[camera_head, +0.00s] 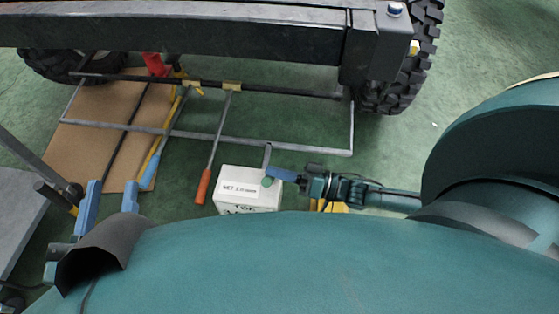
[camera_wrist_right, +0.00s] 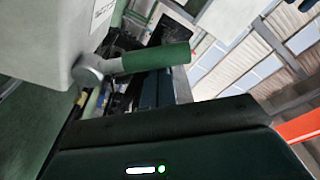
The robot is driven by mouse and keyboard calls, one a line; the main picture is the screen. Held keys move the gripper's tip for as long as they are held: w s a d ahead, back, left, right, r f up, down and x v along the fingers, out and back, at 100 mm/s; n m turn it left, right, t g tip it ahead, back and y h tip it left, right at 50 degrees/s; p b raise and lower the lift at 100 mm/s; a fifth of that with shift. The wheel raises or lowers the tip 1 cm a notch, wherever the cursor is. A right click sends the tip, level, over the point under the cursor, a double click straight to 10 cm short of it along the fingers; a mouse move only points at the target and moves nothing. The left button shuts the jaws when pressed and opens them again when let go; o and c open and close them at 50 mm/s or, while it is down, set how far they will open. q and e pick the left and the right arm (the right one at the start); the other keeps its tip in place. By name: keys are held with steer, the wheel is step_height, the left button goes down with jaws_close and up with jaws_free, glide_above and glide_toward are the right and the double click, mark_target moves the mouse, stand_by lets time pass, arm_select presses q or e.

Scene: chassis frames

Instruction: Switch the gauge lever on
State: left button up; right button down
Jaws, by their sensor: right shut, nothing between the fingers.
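The white gauge box (camera_head: 248,189) with black lettering stands below the hanging frame, near the middle of the head view. Its lever (camera_head: 268,182) has a green grip at the box's right side. In the right wrist view the green lever (camera_wrist_right: 155,57) sticks out from a grey pivot on the white box (camera_wrist_right: 45,40). My right gripper (camera_head: 283,175) is shut and empty, its blue fingertips close beside the lever; contact cannot be told. My left gripper (camera_head: 110,201) is open and empty at the lower left, away from the box.
A thin metal frame (camera_head: 215,139) with a hanging grey bar is just behind the box. A red-handled tool (camera_head: 203,187) is left of it. A heavy chassis beam (camera_head: 180,28) and tyres (camera_head: 412,70) are above. Green floor is open at right.

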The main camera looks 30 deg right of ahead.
steer(key=shift+s+a+n, duration=0.15)
steer(key=shift+n, duration=0.25)
arm_select(q)
steer(key=shift+r, duration=0.15)
arm_select(e)
steer(key=shift+s+a+f, duration=0.2)
steer(key=shift+s+f, duration=0.1)
steer(key=shift+f, duration=0.05)
arm_select(q)
steer(key=shift+f, duration=0.25)
arm_select(e)
steer(key=shift+r+p, duration=0.35)
steer(key=shift+p, duration=0.1)
arm_select(q)
steer(key=shift+s+a+r+m+y+p, duration=0.15)
steer(key=shift+a+m+y+p, duration=0.45)
steer(key=shift+p, duration=1.8)
arm_select(e)
step_height(320, 180, up, 9)
steer(key=shift+r, duration=0.15)
arm_select(q)
steer(key=shift+d, duration=0.1)
